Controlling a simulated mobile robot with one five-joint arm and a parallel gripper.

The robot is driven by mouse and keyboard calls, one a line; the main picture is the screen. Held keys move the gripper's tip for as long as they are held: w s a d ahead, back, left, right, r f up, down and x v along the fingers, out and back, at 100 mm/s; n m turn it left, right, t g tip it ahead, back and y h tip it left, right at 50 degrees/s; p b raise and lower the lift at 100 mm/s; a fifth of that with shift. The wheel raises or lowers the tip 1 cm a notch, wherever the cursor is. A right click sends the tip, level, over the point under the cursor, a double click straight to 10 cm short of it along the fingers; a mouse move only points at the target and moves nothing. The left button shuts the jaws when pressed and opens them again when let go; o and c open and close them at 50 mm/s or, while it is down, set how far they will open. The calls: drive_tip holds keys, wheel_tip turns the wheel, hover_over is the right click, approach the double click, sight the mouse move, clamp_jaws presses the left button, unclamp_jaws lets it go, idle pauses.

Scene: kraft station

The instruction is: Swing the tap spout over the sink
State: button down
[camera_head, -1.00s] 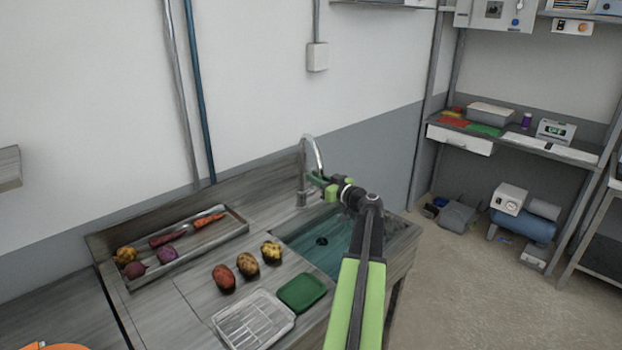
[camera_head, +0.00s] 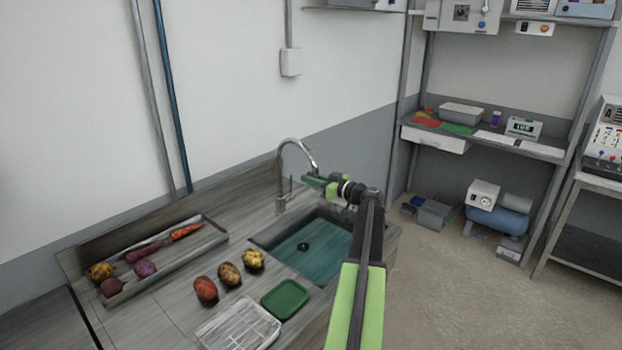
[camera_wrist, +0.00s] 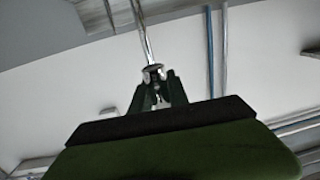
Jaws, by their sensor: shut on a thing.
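The chrome tap (camera_head: 281,190) stands on the worktop behind the sink's back left corner. Its arched spout (camera_head: 300,142) points right, its end in line with the sink's back edge in the head view. Whether the end is over the basin I cannot tell exactly. The sink (camera_head: 312,255) is a teal basin with a dark drain. My gripper (camera_head: 312,180) is shut on the spout's end. In the wrist view, the dark green fingers (camera_wrist: 156,92) close around the spout tip (camera_wrist: 153,72), and the chrome tube (camera_wrist: 142,35) runs up from it.
A green board (camera_head: 286,299), a clear tray (camera_head: 238,324) and several potatoes (camera_head: 229,274) lie left of and in front of the sink. A vegetable tray (camera_head: 200,250) is further left. A shelf rack (camera_head: 480,140) stands right.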

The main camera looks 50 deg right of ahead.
drive_tip(key=shift+r, duration=0.1)
drive_tip(key=c, duration=1.3)
unclamp_jaws()
drive_tip(key=shift+a+r, duration=0.1)
drive_tip(key=shift+a, duration=0.05)
drive_tip(key=s, duration=1.7)
drive_tip(key=shift+s, duration=0.2)
